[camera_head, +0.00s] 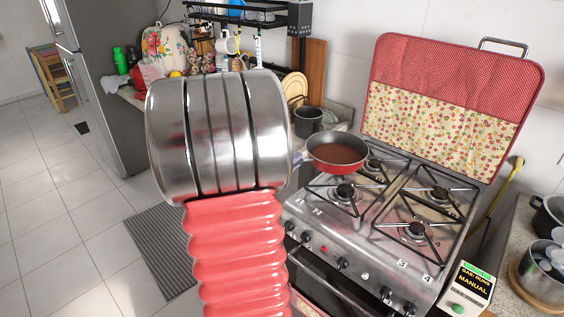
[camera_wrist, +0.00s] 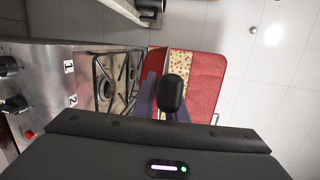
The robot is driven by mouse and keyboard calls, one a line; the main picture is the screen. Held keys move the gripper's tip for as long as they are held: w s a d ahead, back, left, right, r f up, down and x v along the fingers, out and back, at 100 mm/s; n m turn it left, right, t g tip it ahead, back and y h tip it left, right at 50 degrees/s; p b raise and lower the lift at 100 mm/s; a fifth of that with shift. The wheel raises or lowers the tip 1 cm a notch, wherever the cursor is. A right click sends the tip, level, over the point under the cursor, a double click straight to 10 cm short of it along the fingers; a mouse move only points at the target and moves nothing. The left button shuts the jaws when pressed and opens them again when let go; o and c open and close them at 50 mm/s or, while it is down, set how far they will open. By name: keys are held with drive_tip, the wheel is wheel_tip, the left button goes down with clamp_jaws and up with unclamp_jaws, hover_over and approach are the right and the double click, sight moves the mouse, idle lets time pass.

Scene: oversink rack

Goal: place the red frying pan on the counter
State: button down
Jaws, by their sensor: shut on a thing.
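The red frying pan (camera_head: 337,152) has a brown-red inside and is at the back left of the stove, above or at a burner. I cannot tell whether it touches the grate. My arm covers its left side and handle in the head view. In the wrist view, a dark rounded piece, apparently the handle end (camera_wrist: 173,92), lies between the fingers of my gripper (camera_wrist: 165,100), which is shut on it. The pan's bowl is not clear there. The counter (camera_head: 343,116) shows behind the pan, left of the stove.
The stove (camera_head: 385,240) has bare burners in front and to the right. Its raised lid (camera_head: 450,100) has a red and floral cover. A dark pot (camera_head: 308,121) and cutting boards stand on the counter behind. Another counter (camera_head: 519,212) with pots is at right.

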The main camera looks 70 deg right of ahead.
drive_tip(key=w+a+f+n+t, duration=0.1)
drive_tip(key=w+a+n+t, duration=0.25)
drive_tip(key=w+a, duration=0.5)
drive_tip(key=w+a+f+n+t+y, duration=0.15)
drive_tip(key=w+a+t, duration=0.35)
drive_tip(key=w, duration=0.7)
drive_tip(key=w+a+f+n+t+h, duration=0.1)
drive_tip(key=w+a+n+t, duration=0.4)
drive_tip(key=w, duration=0.5)
drive_tip(key=w+a+f+n+t+y, duration=0.1)
drive_tip(key=w+a+n+t+y, duration=0.1)
drive_tip(key=a, duration=1)
drive_tip(key=w+a+f+n+t+y, duration=0.2)
drive_tip(key=w+a+y, duration=0.3)
drive_tip(key=a, duration=0.7)
drive_tip(key=w+a+f+n+t+y, duration=0.1)
drive_tip(key=w+a+n+t+y, duration=0.1)
drive_tip(key=a, duration=1)
drive_tip(key=shift+w+a+f+n+t+y, duration=0.25)
drive_tip(key=shift+w+n+t+y, duration=0.1)
drive_tip(key=shift+w+n+y, duration=0.55)
